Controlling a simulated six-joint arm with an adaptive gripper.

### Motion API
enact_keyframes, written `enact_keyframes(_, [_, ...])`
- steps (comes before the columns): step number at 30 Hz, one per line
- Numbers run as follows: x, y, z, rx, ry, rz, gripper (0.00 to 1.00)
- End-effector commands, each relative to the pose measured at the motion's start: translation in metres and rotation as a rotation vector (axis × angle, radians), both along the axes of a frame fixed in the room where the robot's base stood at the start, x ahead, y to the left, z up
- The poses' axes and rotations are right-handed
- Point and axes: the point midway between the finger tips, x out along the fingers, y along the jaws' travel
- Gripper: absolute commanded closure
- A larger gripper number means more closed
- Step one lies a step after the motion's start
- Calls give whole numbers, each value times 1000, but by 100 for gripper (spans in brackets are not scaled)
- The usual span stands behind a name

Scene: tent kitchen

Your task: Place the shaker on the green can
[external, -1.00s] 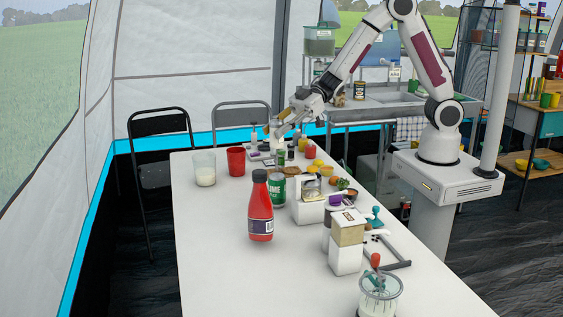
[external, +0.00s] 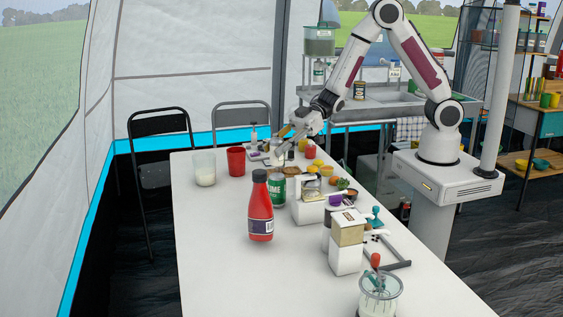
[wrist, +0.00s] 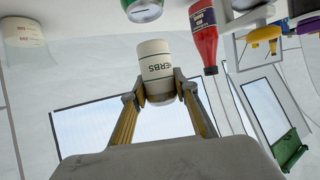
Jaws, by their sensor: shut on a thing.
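The shaker (wrist: 155,65) is a pale cylinder marked "HERBS" with a light cap. My gripper (wrist: 160,92) is shut on it, one finger on each side near its cap end, in the wrist view. In the external view my gripper (external: 285,138) is over the far part of the table, and the shaker is small and hard to make out there. The green can (external: 279,190) stands upright mid-table, nearer the camera than my gripper and apart from it. The red bottle partly hides its left side.
The red sauce bottle (external: 260,210) stands right beside the can. A white toaster-like box (external: 308,212), fruit and small jars crowd its right and far sides. A red cup (external: 236,161) and a clear cup (external: 204,168) stand left. The table's near left is clear.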

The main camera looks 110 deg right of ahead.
Motion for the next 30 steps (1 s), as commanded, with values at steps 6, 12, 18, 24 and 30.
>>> enact_keyframes(6, [0,0,-18,1,4,0,94])
enact_keyframes(12, [0,0,-33,2,3,-1,94])
enact_keyframes(18, [0,0,-36,0,0,0,94])
enact_keyframes(24, [0,0,-36,0,0,0,94])
enact_keyframes(30, [0,0,-38,0,1,0,61])
